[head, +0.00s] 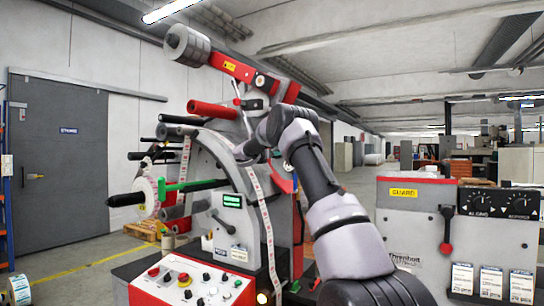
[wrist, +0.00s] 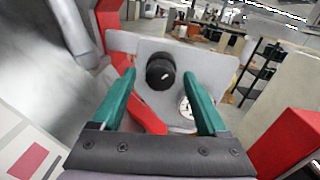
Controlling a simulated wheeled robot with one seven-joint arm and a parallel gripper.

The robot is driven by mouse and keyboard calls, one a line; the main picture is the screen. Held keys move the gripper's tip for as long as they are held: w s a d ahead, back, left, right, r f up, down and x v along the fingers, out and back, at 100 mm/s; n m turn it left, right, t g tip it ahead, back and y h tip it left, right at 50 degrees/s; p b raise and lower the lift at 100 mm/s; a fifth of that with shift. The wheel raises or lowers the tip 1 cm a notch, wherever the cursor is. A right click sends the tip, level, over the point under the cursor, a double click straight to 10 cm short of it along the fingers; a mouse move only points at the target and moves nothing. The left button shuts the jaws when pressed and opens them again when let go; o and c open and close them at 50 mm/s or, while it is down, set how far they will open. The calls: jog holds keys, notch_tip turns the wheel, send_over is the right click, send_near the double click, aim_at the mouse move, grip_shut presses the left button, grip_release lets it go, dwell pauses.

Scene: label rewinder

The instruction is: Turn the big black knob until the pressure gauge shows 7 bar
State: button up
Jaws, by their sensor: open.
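The big black knob (wrist: 160,72) sits on a light grey panel (wrist: 212,70) in the wrist view, with a small white mark on its face. My gripper (wrist: 159,78) is open, with its two green fingers apart and nothing held. In the picture the knob lies between the fingertips, with a gap on each side; how far beyond the tips it is, I cannot tell. The round white-faced pressure gauge (wrist: 185,108) is below and right of the knob, partly hidden by the right finger. Its reading is too small to tell. I cannot make out this knob, gauge or my gripper in the head view.
A red machine part (wrist: 112,35) runs along the panel's left side, and a red block (wrist: 290,140) stands at lower right. In the head view, the label rewinder (head: 215,150) carries rollers and a control box (head: 190,285). A grey cabinet (head: 415,225) stands at right.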

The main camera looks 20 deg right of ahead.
jog(key=shift+w+d, duration=0.15)
jog(key=shift+d, duration=0.05)
grip_shut()
jog(key=shift+m, duration=0.3)
jog(key=shift+f+m+h, duration=0.1)
jog(key=shift+m+h, duration=0.05)
jog(key=shift+m, duration=4.75)
jog(key=shift+f+m+h, duration=0.1)
jog(key=shift+m+h, duration=0.05)
jog(key=shift+m, duration=4.75)
jog(key=shift+g, duration=0.3)
